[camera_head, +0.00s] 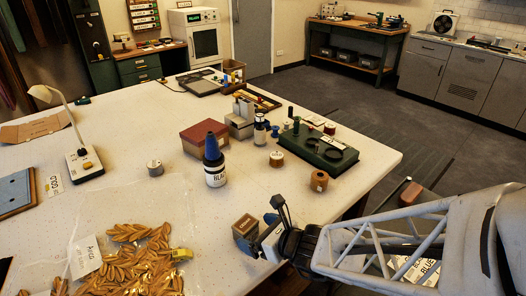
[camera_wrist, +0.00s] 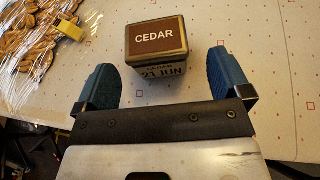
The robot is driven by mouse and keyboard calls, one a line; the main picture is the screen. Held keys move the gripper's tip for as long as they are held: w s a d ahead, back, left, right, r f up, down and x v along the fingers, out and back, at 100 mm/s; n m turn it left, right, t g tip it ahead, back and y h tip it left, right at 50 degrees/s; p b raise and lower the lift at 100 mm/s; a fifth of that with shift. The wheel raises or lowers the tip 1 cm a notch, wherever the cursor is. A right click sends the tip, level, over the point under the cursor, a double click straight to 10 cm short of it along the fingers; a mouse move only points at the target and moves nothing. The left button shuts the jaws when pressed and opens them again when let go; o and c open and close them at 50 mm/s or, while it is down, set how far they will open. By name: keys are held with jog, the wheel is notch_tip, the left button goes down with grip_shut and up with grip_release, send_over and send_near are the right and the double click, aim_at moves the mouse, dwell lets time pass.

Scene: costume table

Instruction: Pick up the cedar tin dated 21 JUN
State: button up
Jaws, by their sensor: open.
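The cedar tin (camera_wrist: 156,42) is a small box with a brown lid reading CEDAR. Its dark front side reads 21 JUN, with a partly legible line above. In the head view the tin (camera_head: 245,224) stands upright near the table's front edge. My gripper (camera_wrist: 160,66) is open, with one blue finger on each side. In the wrist view the tin's near part shows between the fingertips, with a gap on both sides. In the head view my gripper (camera_head: 259,232) is right at the tin; contact cannot be told there.
A clear bag of golden leaf shapes (camera_head: 130,262) lies left of the tin. White tabletop around the tin is clear.

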aim_at(239, 220)
jog(key=shift+a, duration=0.1)
dwell(0.3)
jog(key=shift+x, duration=2.55)
jog(key=shift+f, duration=0.15)
jog(key=c, duration=1)
jog(key=shift+r, duration=0.6)
jog(key=shift+s+d+r, duration=0.1)
jog(key=shift+s+r, duration=0.1)
jog(key=shift+r, duration=0.4)
jog(key=shift+s+d+r, duration=0.15)
jog(key=shift+r, duration=0.45)
jog(key=s+d, duration=0.2)
jog(key=s, duration=0.2)
jog(key=s+d+r, duration=0.1)
jog(key=s+d, duration=0.2)
jog(key=s, duration=0.1)
jog(key=s+d, duration=0.2)
jog(key=s, duration=0.3)
jog(key=shift+s+d+r, duration=0.1)
jog(key=shift+d+r, duration=0.1)
jog(key=shift+d, duration=0.15)
